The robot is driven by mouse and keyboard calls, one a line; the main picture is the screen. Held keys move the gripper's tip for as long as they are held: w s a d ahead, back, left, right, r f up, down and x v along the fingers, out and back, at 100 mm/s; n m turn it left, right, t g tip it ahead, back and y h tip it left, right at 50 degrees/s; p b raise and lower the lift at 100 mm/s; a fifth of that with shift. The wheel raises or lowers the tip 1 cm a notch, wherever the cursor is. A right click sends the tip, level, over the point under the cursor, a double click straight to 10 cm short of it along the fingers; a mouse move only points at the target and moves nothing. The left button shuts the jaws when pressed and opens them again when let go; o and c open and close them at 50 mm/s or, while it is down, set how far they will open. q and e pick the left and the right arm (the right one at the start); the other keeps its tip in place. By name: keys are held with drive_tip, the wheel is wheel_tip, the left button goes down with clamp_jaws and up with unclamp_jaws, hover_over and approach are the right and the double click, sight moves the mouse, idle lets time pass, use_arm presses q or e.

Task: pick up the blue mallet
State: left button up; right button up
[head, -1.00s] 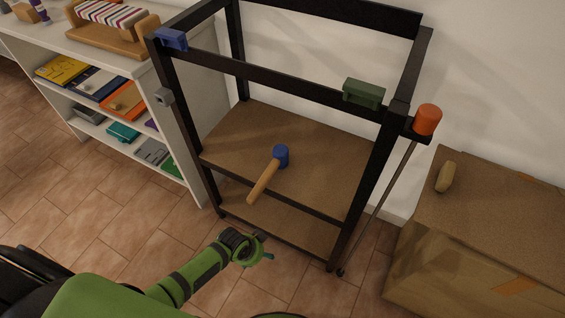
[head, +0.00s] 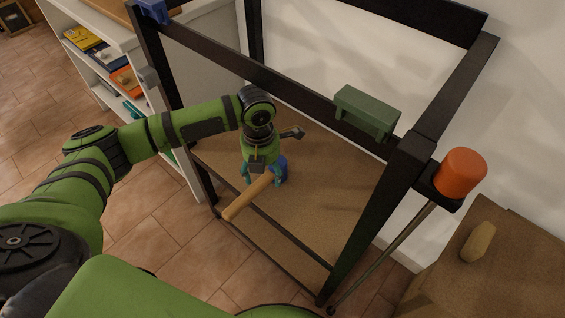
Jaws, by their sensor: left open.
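The blue mallet (head: 245,198) lies on the brown board of the black frame, its wooden handle pointing to the lower left past the board's front edge. Its blue head (head: 281,168) is partly hidden by my gripper. My left gripper (head: 260,182) is open and points down over the mallet near where the handle meets the head. One teal finger shows left of the handle and another near the head. I cannot tell whether the fingers touch it. My right gripper is not in view.
Black posts and rails of the frame (head: 365,225) surround the board. An orange-topped rod (head: 460,173) leans at the right corner, beside a cardboard box (head: 450,262). A white shelf (head: 112,40) stands at left.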

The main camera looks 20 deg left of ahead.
sight(262, 176)
use_arm(q)
drive_tip(key=shift+w+a+r+m, duration=0.3)
drive_tip(key=shift+w+a, duration=0.35)
drive_tip(key=shift+w+a+f, duration=0.15)
drive_tip(key=shift+w+f, duration=0.05)
wheel_tip(262, 176, down, 6)
drive_tip(key=shift+s+f+b, duration=0.1)
drive_tip(key=shift+f+b, duration=0.15)
drive_tip(key=shift+b, duration=0.45)
drive_tip(key=shift+r, duration=0.1)
clamp_jaws()
